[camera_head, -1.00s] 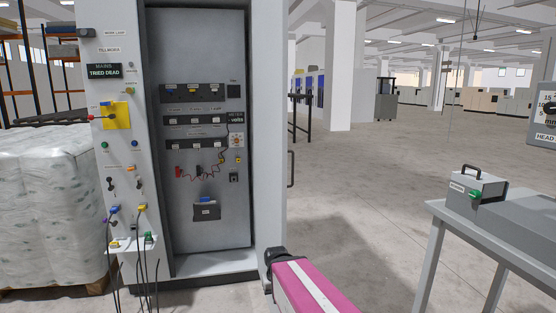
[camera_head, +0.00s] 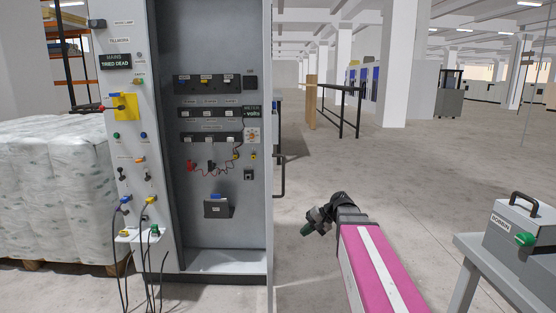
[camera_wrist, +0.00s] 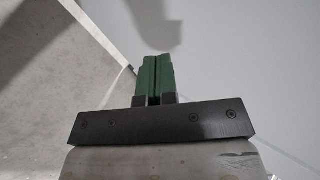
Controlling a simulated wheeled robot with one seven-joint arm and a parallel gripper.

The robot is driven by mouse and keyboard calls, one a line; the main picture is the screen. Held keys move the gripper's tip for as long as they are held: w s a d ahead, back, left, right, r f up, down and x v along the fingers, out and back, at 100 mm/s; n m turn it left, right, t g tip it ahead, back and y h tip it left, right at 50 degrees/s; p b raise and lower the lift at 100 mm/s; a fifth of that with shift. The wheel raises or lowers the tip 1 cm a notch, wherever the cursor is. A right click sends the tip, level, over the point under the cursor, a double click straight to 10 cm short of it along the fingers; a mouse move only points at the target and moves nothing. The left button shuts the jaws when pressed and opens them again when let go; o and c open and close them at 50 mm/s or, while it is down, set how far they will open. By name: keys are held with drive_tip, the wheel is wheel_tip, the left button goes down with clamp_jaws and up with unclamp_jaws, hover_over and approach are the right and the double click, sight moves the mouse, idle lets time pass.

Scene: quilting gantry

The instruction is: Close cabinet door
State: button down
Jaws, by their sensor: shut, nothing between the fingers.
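The grey cabinet (camera_head: 190,277) stands open at left in the head view, its inner panel of switches and wires exposed. Its door (camera_head: 269,120) shows nearly edge-on along the cabinet's right side, with a dark handle (camera_head: 281,175) standing out to the right. My gripper (camera_head: 307,229) is low and right of the door, pointing left towards it. In the wrist view its green fingers (camera_wrist: 157,78) are together and empty. A broad pale grey surface (camera_wrist: 240,60), probably the door's face, lies before them; I cannot tell whether they touch it.
A table (camera_head: 480,262) with a grey bobbin box (camera_head: 520,235) stands at right. Wrapped white sacks (camera_head: 55,190) are at left. Cables hang from the cabinet's left front panel (camera_head: 130,185). Open floor lies behind my arm, with a dark railing (camera_head: 340,110) farther back.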

drive_tip(key=w+d+r+n+y, duration=0.1)
drive_tip(key=w+r+y, duration=0.15)
drive_tip(key=r, duration=0.65)
drive_tip(key=w+d+r+n+g+y, duration=0.1)
drive_tip(key=r+y, duration=0.2)
drive_tip(key=r, duration=0.6)
drive_tip(key=w+d+r+n+y, duration=0.1)
drive_tip(key=w+r+y, duration=0.15)
drive_tip(key=r, duration=0.65)
drive_tip(key=s+a, duration=0.1)
drive_tip(key=a, duration=1.2)
drive_tip(key=shift+a+r+y, duration=0.15)
drive_tip(key=shift+a+y, duration=0.15)
drive_tip(key=shift+a, duration=0.05)
drive_tip(key=shift+s+a, duration=0.1)
